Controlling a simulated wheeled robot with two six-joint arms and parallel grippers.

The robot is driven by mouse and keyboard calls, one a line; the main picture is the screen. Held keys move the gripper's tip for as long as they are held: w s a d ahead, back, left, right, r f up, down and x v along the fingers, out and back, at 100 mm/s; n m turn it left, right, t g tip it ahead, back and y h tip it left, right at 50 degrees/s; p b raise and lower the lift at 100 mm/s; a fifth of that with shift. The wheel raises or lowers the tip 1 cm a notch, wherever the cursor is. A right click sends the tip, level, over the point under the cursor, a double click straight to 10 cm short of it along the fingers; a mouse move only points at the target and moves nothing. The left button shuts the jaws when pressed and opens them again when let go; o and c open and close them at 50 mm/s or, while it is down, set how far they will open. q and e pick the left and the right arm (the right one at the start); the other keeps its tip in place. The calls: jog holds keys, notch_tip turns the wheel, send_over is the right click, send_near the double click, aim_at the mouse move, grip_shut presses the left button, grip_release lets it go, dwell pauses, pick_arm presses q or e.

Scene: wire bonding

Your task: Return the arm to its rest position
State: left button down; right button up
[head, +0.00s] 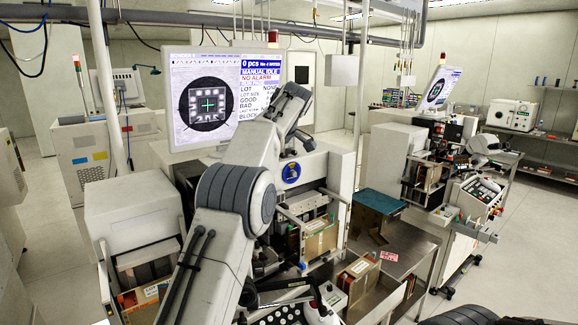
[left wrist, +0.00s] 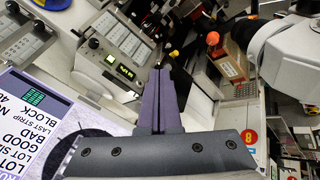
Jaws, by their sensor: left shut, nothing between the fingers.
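My left arm (head: 235,190) rises from the bottom of the head view, bends at its large grey joint and reaches up in front of the monitor (head: 182,75). Its wrist end stands near the monitor's lower right corner; I cannot make out the fingertips there. In the left wrist view my left gripper (left wrist: 160,70) shows its two dark fingers pressed together, with nothing between them. The monitor screen also shows at the lower left of the left wrist view (left wrist: 30,105), beside the gripper. My right gripper is in neither view.
The wire bonding machine stands close around the arm. A wooden-sided magazine (head: 318,242) sits at its front, and a teal-topped box (head: 380,200) is on the metal table (head: 415,240) to the right. A control panel (left wrist: 120,45) lies beyond the fingers. Open floor shows at far right.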

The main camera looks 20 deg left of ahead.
pick_arm(q)
jog(key=s+d+f+m+h+b, duration=0.15)
jog(key=s+d+f+m, duration=0.25)
jog(key=s+d+m, duration=0.5)
jog(key=s+d+f+m+h+b, duration=0.1)
jog(key=s+d+f+m+h, duration=0.3)
jog(key=d, duration=0.9)
jog(key=s+d+f+m+g+b, duration=0.1)
jog(key=s+f+m, duration=0.4)
jog(key=s, duration=0.5)
jog(key=s+d+f+m+g+b, duration=0.1)
jog(key=s+f+m, duration=0.4)
jog(key=s, duration=0.6)
jog(key=s+d+f+m+g+h+b, duration=0.1)
jog(key=s+f+m, duration=0.4)
jog(key=s, duration=0.5)
jog(key=shift+s+d+f, duration=0.25)
jog(key=shift+d+f, duration=0.05)
jog(key=shift+f, duration=0.2)
